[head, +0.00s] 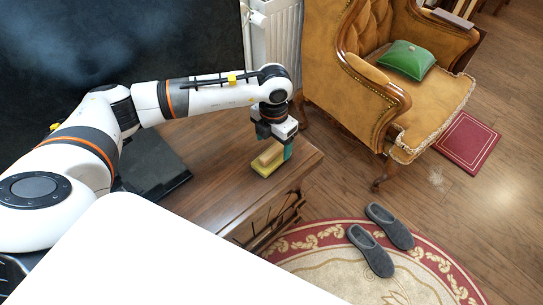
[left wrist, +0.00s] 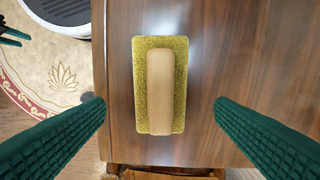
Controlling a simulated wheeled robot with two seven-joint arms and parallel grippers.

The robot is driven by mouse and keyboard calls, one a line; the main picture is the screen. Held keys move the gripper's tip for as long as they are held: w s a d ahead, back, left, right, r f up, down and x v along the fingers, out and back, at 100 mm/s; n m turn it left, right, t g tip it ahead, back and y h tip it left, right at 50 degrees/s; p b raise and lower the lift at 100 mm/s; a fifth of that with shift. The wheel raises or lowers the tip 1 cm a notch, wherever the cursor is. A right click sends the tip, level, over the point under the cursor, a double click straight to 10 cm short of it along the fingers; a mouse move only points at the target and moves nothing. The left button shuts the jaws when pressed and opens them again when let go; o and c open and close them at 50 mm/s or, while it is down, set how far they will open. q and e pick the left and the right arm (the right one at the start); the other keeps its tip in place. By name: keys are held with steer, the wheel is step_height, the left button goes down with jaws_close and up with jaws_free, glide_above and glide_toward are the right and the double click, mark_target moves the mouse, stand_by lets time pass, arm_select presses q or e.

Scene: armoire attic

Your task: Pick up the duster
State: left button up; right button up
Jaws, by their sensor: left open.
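The duster (head: 266,161) is a yellow pad with a light wooden handle block on top. It lies near the right end of a brown wooden table (head: 212,187). In the left wrist view the duster (left wrist: 178,85) lies flat and upright in the picture, with table surface around it. My left gripper (head: 277,150) is above the duster, pointing down. Its green fingers are wide apart, one on each side of the duster and clear of it in the left wrist view (left wrist: 160,118).
Grey slippers (head: 372,250) rest on the round rug (head: 320,262). A tan armchair (head: 345,95) with a green cushion (head: 407,59) stands beyond the table. A white radiator (head: 283,40) is behind.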

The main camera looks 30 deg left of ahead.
mark_target(273, 150)
arm_select(q)
step_height(273, 150, down, 4)
steer(key=shift+f, duration=0.1)
arm_select(e)
steer(key=shift+w+a+r, duration=0.1)
steer(key=shift+w+r, duration=0.45)
steer(key=shift+r, duration=0.35)
arm_select(q)
steer(key=c, duration=1.1)
